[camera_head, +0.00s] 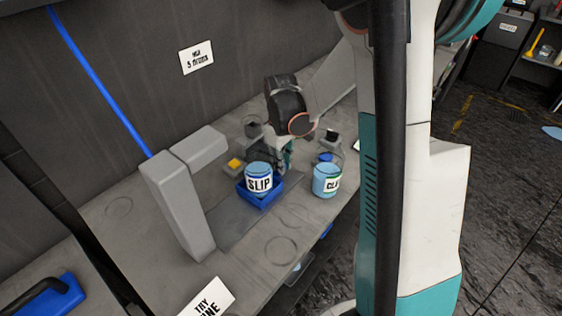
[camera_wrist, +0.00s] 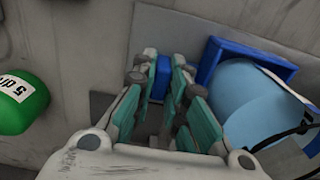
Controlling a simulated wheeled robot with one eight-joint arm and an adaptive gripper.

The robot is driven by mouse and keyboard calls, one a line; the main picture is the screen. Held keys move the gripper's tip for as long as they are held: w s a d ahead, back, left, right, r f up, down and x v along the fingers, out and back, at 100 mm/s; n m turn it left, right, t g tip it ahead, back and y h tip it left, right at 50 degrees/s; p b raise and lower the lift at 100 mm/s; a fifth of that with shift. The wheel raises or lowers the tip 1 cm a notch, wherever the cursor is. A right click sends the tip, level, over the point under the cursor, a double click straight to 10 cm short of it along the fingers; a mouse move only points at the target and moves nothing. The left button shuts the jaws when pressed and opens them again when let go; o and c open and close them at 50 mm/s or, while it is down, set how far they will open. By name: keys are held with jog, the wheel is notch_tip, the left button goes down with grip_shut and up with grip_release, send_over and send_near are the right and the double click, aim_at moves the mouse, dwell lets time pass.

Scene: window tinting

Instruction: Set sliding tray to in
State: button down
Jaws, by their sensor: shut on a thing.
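The sliding tray (camera_head: 271,200) is a small blue tray on a dark grey strip set in the grey bench. A light-blue jar labelled SLIP (camera_head: 259,180) stands upright in it. In the wrist view the tray's blue rim (camera_wrist: 208,62) and the jar (camera_wrist: 250,105) are at the right. My gripper (camera_head: 285,158) reaches down just behind the jar. In the wrist view its green-padded fingers (camera_wrist: 164,72) are shut on a blue block, apparently the tray's handle (camera_wrist: 160,84). The join between block and tray is hidden by the fingers.
A second light-blue jar (camera_head: 326,180) stands close to the right of the tray. A tall grey block (camera_head: 178,210) stands to the left. A green container (camera_wrist: 22,103) is left of my gripper in the wrist view. The bench in front of the tray is mostly clear.

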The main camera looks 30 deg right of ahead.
aim_at(247, 159)
jog(key=s+a, duration=0.1)
jog(key=a, duration=0.3)
jog(key=s+a, duration=0.2)
jog(key=a, duration=0.2)
jog(key=s+a, duration=0.1)
jog(key=a, duration=0.2)
jog(key=shift+s+a, duration=0.4)
jog(key=c, duration=1.6)
grip_release()
jog(key=shift+s+a, duration=0.1)
jog(key=shift+a, duration=0.1)
jog(key=shift+d, duration=0.1)
jog(key=shift+r, duration=0.5)
notch_tip(247, 159, up, 11)
